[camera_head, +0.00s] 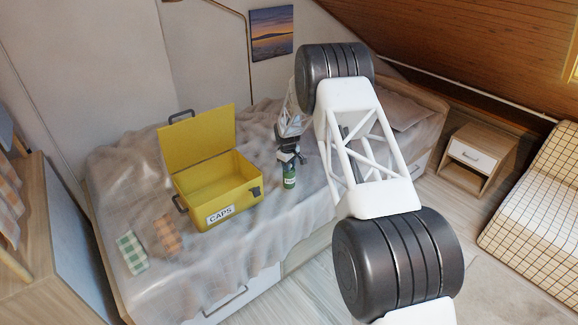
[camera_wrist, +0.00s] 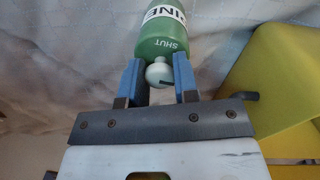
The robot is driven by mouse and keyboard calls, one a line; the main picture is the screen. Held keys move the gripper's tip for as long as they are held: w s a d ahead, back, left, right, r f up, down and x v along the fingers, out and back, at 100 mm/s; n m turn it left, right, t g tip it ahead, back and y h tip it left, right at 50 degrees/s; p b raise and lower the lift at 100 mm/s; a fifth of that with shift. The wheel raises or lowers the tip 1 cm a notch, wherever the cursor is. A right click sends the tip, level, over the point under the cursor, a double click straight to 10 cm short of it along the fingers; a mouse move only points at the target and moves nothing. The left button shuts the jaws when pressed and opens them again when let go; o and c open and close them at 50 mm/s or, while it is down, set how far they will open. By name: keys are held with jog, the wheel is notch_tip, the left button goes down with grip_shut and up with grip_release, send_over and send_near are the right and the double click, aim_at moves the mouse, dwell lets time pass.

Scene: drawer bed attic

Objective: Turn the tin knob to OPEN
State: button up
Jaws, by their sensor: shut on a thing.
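A green tin (camera_head: 290,181) with a white label band stands on the bed, right of the yellow box, below my gripper (camera_head: 287,155). In the wrist view the tin (camera_wrist: 165,36) shows the word SHUT on its green shoulder and part of a label ending in INE. Its pale round knob (camera_wrist: 158,72) sits between the two blue fingers of my gripper (camera_wrist: 157,74), which is shut on it. A dark mark shows on the knob's lower right. The word OPEN is not visible in either view.
A yellow box (camera_head: 220,214) labelled CAPS stands with its lid up, left of the tin. A green checked cloth (camera_head: 132,252) and an orange one (camera_head: 167,236) lie on the bed's rumpled cover (camera_head: 222,262). A nightstand (camera_head: 478,159) is at right.

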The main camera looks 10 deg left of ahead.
jog(key=shift+m, duration=1.5)
jog(key=shift+m, duration=1.5)
jog(key=shift+m, duration=1.5)
